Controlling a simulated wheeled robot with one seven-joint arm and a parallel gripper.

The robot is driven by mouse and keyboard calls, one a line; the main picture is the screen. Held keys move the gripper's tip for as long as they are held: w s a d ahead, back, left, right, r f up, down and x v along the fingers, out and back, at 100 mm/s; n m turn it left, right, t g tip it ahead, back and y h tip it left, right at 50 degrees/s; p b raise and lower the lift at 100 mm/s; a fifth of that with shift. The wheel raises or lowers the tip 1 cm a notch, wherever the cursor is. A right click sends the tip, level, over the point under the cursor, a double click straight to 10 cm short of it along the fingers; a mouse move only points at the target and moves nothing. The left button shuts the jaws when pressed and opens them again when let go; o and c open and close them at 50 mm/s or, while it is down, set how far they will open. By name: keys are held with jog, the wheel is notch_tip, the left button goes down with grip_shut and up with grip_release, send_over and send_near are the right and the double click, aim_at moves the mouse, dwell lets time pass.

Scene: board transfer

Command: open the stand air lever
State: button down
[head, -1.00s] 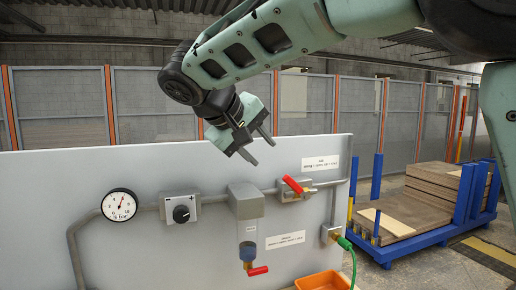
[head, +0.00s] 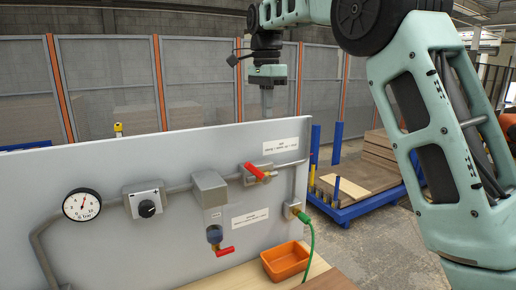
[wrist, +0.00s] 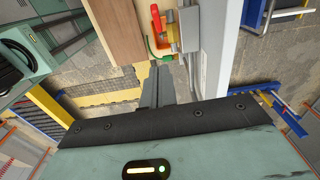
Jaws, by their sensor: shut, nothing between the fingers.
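The upper red lever (head: 254,171) sits on a valve in the pipe on the grey panel, below a white label (head: 286,147). It slants down to the right in the head view.
The panel (head: 110,165) carries a gauge (head: 82,204) and a black knob (head: 147,208). A green hose (head: 312,240) hangs at right. An orange bin (head: 285,262) stands on the wooden bench (head: 230,280). A blue cart with boards (head: 365,175) is behind right.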

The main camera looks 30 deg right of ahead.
jog(key=p, duration=0.3)
send_over(254, 171)
jog(key=d, duration=0.3)
jog(key=f, duration=1.1)
jog(key=shift+w+a+f, duration=0.25)
jog(key=shift+a+f+p, duration=0.4)
jog(key=shift+a+f, duration=0.05)
jog(key=shift+f, duration=0.15)
jog(key=shift+a, duration=0.1)
